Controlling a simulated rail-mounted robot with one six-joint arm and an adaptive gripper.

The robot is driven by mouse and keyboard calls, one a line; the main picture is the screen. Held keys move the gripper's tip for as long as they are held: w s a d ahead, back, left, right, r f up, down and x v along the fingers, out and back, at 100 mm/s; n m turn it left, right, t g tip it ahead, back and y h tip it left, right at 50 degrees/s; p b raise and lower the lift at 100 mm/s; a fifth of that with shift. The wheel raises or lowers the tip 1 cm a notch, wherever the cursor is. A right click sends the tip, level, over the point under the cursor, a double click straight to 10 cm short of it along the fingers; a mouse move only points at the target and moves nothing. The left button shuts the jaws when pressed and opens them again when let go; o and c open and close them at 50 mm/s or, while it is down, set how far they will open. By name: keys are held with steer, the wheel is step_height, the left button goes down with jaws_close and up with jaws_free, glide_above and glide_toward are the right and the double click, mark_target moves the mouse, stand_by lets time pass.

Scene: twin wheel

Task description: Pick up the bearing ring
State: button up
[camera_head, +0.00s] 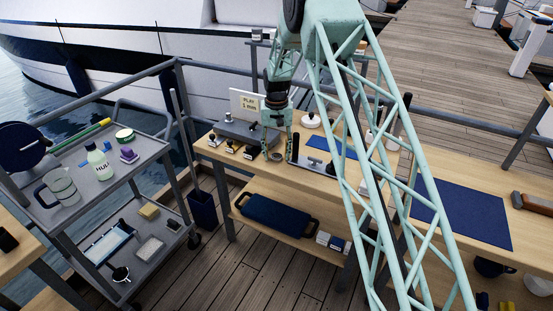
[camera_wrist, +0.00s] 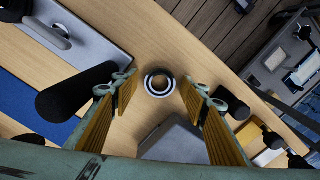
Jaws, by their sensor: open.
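The bearing ring (camera_wrist: 159,84) is a small dark and light ring lying flat on the wooden bench. In the wrist view it sits between and beyond my fingertips, with bench showing around it. In the head view the ring (camera_head: 277,156) is small, on the bench below my gripper (camera_head: 279,143). My gripper is open and points down over the bench. In the wrist view my gripper (camera_wrist: 157,90) has its two yellow-lined fingers wide apart, one on each side of the ring, with nothing held.
A black upright cylinder (camera_wrist: 75,91) stands close to the left finger in the wrist view. A grey block (camera_wrist: 174,142) lies near the ring. Small stamp-like items (camera_head: 230,146) stand on the bench left of the ring. A blue mat (camera_head: 465,213) lies on the right bench.

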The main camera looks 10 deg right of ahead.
steer(key=shift+c, duration=0.9)
steer(key=c, duration=0.8)
steer(key=shift+o, duration=0.2)
steer(key=shift+r, duration=0.15)
steer(key=shift+r, duration=1.65)
steer(key=s+d, duration=0.1)
steer(key=s, duration=0.4)
steer(key=s+d+r, duration=0.1)
steer(key=s+d, duration=0.1)
steer(key=s, duration=0.3)
steer(key=s+d+p, duration=0.1)
steer(key=s, duration=0.4)
steer(key=shift+s+d+r, duration=0.2)
